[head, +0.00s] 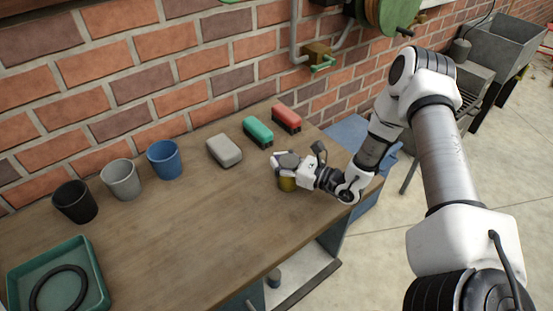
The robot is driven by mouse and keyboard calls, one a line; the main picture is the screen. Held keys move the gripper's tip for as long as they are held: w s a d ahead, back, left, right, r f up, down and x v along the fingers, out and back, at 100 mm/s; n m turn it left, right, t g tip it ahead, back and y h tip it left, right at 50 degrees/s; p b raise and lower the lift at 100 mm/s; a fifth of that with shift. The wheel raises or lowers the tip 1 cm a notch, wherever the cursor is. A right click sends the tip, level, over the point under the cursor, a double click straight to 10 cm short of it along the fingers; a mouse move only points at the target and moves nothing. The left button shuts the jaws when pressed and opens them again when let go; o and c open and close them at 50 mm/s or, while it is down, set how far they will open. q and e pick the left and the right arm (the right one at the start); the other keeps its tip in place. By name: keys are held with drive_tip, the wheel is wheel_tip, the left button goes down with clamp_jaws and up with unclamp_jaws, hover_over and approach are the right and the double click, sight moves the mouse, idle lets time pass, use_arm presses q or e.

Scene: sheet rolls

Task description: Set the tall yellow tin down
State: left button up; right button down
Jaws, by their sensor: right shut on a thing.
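The tall yellow tin (287,184) is at the right part of the wooden table (190,240). Its yellow side shows below my right gripper (286,164), which covers its upper part. My right gripper is shut on the tin. The tin looks upright and low over the table; I cannot tell whether its base touches the wood. My left gripper is not in view.
Behind the tin are a grey block (224,150), a green block (257,131) and a red block (287,118). Black (75,201), grey (121,180) and blue (164,159) cups line the wall side. A green tray (92,262) holds a black ring. The table's middle is clear.

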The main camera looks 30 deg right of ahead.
drive_tip(key=shift+s+f, duration=0.1)
drive_tip(key=shift+c, duration=2.1)
unclamp_jaws()
drive_tip(key=shift+s+d, duration=0.1)
drive_tip(key=shift+s, duration=0.05)
drive_tip(key=v, duration=0.3)
drive_tip(key=p+v, duration=0.1)
drive_tip(key=v, duration=0.3)
drive_tip(key=p+v, duration=0.1)
drive_tip(key=v, duration=0.3)
drive_tip(key=shift+r, duration=0.35)
drive_tip(key=shift+s+f, duration=0.15)
drive_tip(key=shift+s, duration=0.15)
